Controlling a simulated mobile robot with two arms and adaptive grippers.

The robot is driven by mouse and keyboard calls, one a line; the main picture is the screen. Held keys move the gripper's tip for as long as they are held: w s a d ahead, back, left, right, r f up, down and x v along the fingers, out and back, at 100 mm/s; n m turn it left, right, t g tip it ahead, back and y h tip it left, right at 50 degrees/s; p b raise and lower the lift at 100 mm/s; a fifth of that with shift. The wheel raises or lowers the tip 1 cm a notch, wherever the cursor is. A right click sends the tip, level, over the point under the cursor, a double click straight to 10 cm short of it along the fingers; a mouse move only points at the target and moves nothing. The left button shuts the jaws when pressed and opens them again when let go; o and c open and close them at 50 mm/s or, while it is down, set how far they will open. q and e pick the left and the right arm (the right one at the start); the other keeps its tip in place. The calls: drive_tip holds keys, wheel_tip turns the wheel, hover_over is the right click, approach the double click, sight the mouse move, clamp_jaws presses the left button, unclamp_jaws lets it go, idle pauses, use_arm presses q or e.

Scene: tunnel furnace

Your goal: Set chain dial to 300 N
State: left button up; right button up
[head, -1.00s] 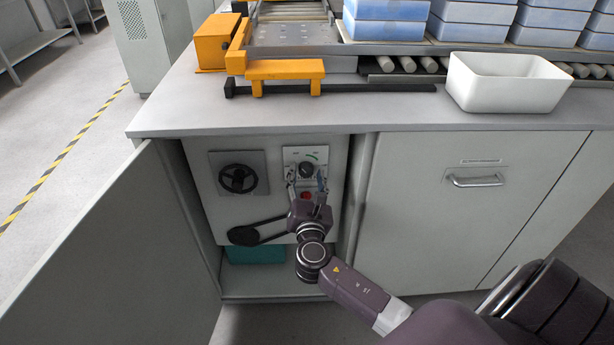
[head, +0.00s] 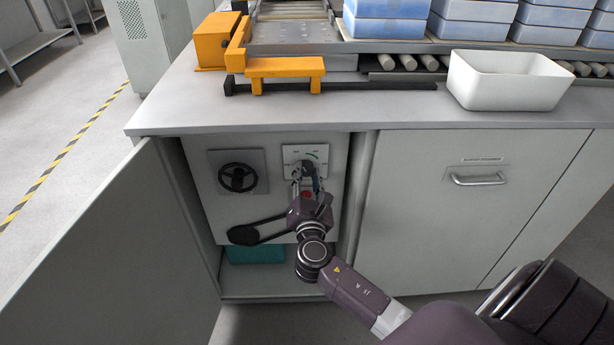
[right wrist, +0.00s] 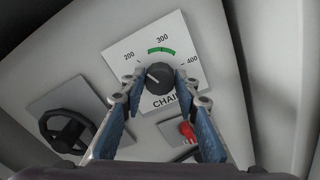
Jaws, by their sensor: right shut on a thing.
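The chain dial (right wrist: 159,77) is a black round knob on a white plate marked 200, 300 and 400, with a green arc at 300. Its pale pointer mark points up-left, toward the 200 side and left of the green arc. My right gripper (right wrist: 158,76) is shut on the knob, one fingertip on each side. In the head view the dial (head: 308,167) is partly hidden by my right gripper (head: 309,179), which reaches it from below. My left gripper is not in view.
A black handwheel (head: 237,178) sits left of the dial. A red button (right wrist: 188,131) is below it. The open cabinet door (head: 120,240) stands at the left. A black lever (head: 258,233) is lower down. A white bin (head: 508,82) stands on the counter above.

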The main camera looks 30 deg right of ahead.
drive_tip(key=m+b, duration=0.1)
drive_tip(key=m, duration=0.1)
drive_tip(key=m+b, duration=0.1)
drive_tip(key=m, duration=0.2)
drive_tip(key=m+b, duration=0.2)
drive_tip(key=m, duration=0.1)
drive_tip(key=shift+s+f, duration=0.1)
drive_tip(key=shift+f, duration=0.15)
drive_tip(key=shift+m, duration=0.3)
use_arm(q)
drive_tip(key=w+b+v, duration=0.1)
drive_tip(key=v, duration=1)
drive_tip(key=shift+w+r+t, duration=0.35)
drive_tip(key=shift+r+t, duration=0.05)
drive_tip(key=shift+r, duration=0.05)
use_arm(e)
drive_tip(key=shift+m, duration=0.9)
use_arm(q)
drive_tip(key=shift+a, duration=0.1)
use_arm(e)
drive_tip(key=shift+d+m, duration=0.1)
drive_tip(key=shift+m, duration=0.2)
drive_tip(key=o, duration=1.1)
drive_tip(key=shift+r, duration=0.1)
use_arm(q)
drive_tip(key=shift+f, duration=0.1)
use_arm(e)
drive_tip(key=shift+o, duration=0.2)
